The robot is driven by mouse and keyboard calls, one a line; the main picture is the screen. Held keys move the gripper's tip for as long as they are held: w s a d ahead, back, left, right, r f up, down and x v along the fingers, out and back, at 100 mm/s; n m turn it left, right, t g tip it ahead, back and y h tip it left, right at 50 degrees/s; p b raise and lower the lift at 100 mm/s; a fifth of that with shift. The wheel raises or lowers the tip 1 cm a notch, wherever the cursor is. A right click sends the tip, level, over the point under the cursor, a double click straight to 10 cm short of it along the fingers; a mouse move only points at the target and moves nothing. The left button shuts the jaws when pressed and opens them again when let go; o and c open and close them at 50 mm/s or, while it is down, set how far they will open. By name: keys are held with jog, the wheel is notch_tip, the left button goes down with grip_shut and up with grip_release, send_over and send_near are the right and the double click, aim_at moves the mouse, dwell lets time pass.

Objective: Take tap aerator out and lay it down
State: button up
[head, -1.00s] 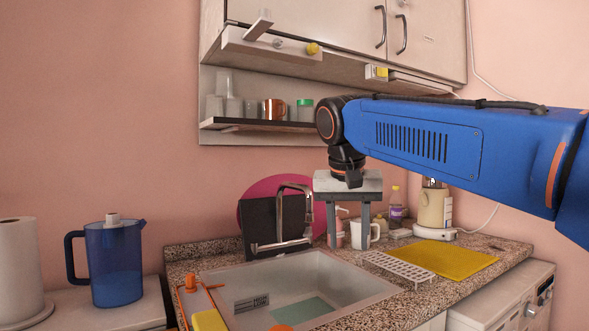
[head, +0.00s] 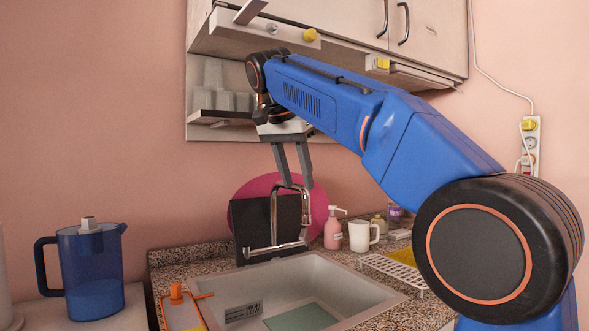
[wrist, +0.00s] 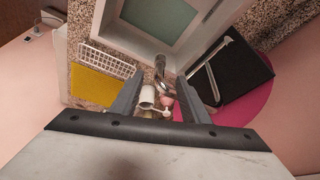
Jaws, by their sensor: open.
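The metal tap (head: 275,220) stands at the back of the sink, with an arched neck and a long bar low over the basin edge. A small thicker piece on the right of its arch (head: 305,214) may be the aerator; I cannot tell. My gripper (head: 296,185) points down with its two grey fingers apart and looks empty, over or in front of the tap's arch. In the wrist view the fingers (wrist: 155,85) flank the tap (wrist: 160,66), a white mug and a pink bottle. Contact with the tap cannot be told.
A black board (head: 252,215) and a magenta disc (head: 237,191) lean behind the tap. The sink (head: 375,292) lies in front. A pink soap bottle (head: 333,232), white mug (head: 362,236) and white rack (head: 396,270) stand right. A blue jug (head: 92,270) is left. The wall cabinet hangs close above.

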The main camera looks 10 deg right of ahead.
aim_at(304, 206)
jog(key=x, duration=0.9)
jog(key=shift+f, duration=0.15)
grip_shut()
